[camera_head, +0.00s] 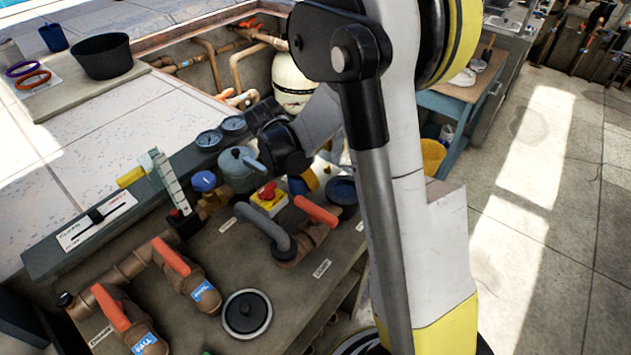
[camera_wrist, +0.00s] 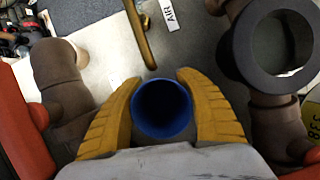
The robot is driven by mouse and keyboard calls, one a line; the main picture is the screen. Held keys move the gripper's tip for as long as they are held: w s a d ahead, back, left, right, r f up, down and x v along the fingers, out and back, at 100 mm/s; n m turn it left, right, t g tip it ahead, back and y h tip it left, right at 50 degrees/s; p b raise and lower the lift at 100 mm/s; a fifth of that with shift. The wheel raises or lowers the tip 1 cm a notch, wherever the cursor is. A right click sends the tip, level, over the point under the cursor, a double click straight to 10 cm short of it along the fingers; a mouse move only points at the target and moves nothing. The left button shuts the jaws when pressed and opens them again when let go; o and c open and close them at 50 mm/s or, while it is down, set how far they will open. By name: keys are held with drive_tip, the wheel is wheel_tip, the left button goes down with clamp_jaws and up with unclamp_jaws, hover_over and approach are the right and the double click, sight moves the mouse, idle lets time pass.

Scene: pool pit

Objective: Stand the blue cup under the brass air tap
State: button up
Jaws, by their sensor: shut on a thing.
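In the wrist view the blue cup (camera_wrist: 162,107) sits between the two ochre fingers of my gripper (camera_wrist: 160,78), which is shut on its sides. I look down into its dark open mouth. The brass air tap (camera_wrist: 143,35) is a thin brass tube just ahead of the cup, a little left of its centre, beside a white AIR label (camera_wrist: 171,14). A gap shows between the tap's near end and the cup's rim. I cannot tell whether the cup's base touches the surface below. In the head view my gripper (camera_head: 310,180) is partly hidden among fittings, and the tap cannot be made out.
In the wrist view a brown pipe fitting (camera_wrist: 62,85) stands left and a dark flanged ring (camera_wrist: 268,45) stands right. The head view shows red-handled valves (camera_head: 172,257), pressure gauges (camera_head: 208,138) and a round dark lid (camera_head: 246,314) crowding the bench.

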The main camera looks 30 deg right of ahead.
sight(319, 181)
drive_tip(key=d, duration=0.1)
drive_tip(key=d+f+b, duration=0.1)
drive_tip(key=d, duration=0.2)
drive_tip(key=shift+w+d+f+b, duration=0.1)
drive_tip(key=shift+w+f+b, duration=0.1)
drive_tip(key=shift+w+b, duration=0.2)
drive_tip(key=shift+f, duration=0.3)
drive_tip(key=o, duration=1)
drive_tip(key=shift+r, duration=0.2)
